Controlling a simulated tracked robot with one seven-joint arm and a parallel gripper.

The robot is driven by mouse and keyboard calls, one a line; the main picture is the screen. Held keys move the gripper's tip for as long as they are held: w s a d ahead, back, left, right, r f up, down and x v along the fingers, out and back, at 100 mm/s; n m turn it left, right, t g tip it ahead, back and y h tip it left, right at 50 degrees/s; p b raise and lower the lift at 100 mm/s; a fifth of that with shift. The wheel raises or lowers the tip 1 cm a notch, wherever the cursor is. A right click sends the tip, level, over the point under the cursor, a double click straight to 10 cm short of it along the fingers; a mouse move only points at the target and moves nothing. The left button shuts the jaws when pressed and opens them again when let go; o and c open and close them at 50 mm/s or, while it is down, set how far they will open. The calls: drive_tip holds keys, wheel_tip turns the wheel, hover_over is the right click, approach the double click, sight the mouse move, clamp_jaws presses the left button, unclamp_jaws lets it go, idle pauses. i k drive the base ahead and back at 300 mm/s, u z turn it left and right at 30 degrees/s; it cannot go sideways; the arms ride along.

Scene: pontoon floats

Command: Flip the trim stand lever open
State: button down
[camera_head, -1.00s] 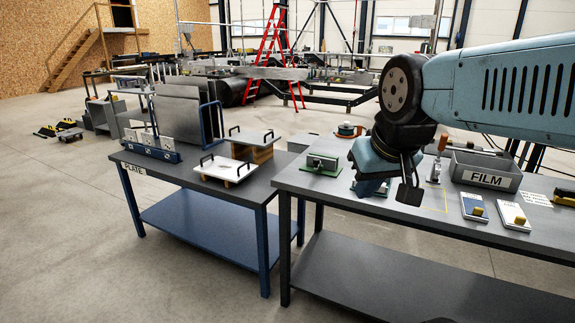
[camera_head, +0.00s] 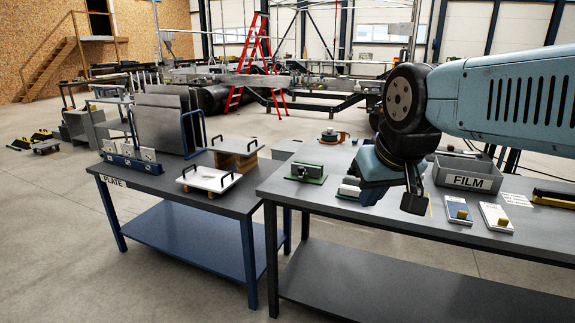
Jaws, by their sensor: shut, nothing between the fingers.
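My gripper (camera_head: 413,203) hangs at the end of my blue arm over the grey bench (camera_head: 320,202) at the right. Its dark fingers point down and are shut with nothing between them. I cannot clearly make out the trim stand or its lever; my arm and gripper cover that part of the bench. A green-based metal block (camera_head: 306,173) stands on the bench left of my gripper. A small white and blue piece (camera_head: 349,187) sits between that block and my gripper, partly covered by my arm. I cannot tell whether my gripper touches anything.
The PLATE table (camera_head: 170,184) stands left, with plates and a handled white board (camera_head: 208,180).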

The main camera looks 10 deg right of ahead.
sight(301, 170)
drive_tip(key=i, duration=0.85)
drive_tip(key=u, duration=0.05)
